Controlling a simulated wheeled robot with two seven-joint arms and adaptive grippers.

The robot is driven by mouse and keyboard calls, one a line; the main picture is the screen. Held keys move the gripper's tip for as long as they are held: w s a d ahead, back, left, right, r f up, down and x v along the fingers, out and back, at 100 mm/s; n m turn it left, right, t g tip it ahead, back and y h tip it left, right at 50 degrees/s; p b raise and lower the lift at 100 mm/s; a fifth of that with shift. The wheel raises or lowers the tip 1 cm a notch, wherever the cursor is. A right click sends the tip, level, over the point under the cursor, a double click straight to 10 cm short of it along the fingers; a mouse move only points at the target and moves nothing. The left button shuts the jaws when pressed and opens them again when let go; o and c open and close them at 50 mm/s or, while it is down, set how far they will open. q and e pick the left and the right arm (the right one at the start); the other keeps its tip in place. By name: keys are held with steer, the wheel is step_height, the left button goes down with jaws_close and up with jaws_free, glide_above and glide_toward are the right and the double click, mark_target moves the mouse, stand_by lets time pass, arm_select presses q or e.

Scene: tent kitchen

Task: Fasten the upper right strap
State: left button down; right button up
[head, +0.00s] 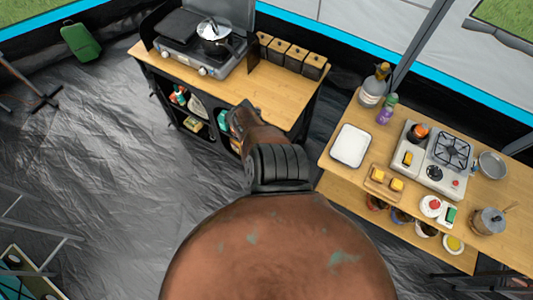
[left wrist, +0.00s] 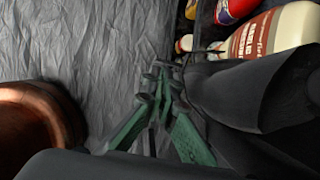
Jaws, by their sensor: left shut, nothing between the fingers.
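In the left wrist view my left gripper (left wrist: 160,80) has green fingers with dark tips. They are shut together with nothing between them. A dark, rolled cloth-like piece (left wrist: 240,90) lies just right of the fingers, very close to them. I cannot tell whether they touch. No strap can be clearly made out in either view, and I cannot tell where the upper right one is. In the head view a brown arm with a black joint reaches toward the front edge of the left wooden counter (head: 270,95), and no fingertips show there. My right gripper is not seen.
Bottles, including a cream one (left wrist: 275,32), stand close to the left gripper. A stove with a pot (head: 215,38) sits on the left counter. The right table (head: 335,165) holds a white tray (head: 351,146) and a burner (head: 440,160).

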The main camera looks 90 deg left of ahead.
arm_select(q)
steer(key=shift+a, duration=0.25)
steer(key=shift+w+a, duration=0.1)
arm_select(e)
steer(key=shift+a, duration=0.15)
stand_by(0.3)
